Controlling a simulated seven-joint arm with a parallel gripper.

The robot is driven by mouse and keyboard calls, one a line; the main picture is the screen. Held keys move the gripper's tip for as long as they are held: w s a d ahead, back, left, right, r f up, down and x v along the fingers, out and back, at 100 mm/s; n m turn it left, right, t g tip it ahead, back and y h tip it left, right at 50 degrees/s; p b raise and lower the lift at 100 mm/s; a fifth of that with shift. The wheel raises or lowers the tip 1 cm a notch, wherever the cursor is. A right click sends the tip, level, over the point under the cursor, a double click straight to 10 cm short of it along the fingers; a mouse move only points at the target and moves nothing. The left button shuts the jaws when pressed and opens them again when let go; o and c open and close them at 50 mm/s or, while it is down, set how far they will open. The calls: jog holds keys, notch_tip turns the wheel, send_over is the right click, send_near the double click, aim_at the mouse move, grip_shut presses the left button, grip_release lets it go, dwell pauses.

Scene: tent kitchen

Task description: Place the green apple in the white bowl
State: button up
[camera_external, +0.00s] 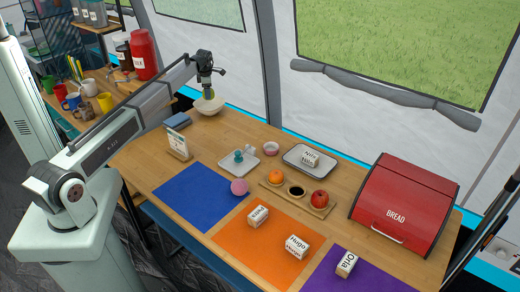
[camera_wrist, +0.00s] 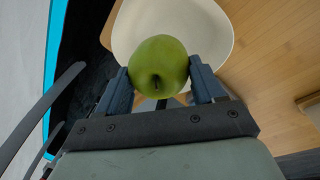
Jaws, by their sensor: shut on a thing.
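The green apple (camera_wrist: 158,66) is held between the two fingers of my gripper (camera_wrist: 160,82), which is shut on it. In the external view the apple (camera_external: 209,93) shows just below my gripper (camera_external: 207,88), over the white bowl (camera_external: 209,107). The bowl stands at the far left end of the wooden table. In the wrist view the white bowl (camera_wrist: 205,35) lies behind and beneath the apple. I cannot tell whether the apple touches the bowl.
A blue box (camera_external: 177,121) and a sign stand (camera_external: 178,143) are near the bowl. A plate (camera_external: 239,161), a board with fruit (camera_external: 298,197), a tray (camera_external: 309,160) and a red bread box (camera_external: 405,205) lie to the right. Coloured mats cover the front.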

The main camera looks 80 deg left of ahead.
jog(key=shift+f, duration=3.55)
jog(key=shift+f, duration=0.15)
jog(key=o, duration=1.1)
jog(key=r, duration=0.4)
jog(key=d+r, duration=0.1)
jog(key=r, duration=0.3)
jog(key=d+r, duration=0.1)
jog(key=r, duration=0.3)
jog(key=shift+w+d+r, duration=0.1)
jog(key=shift+d, duration=0.05)
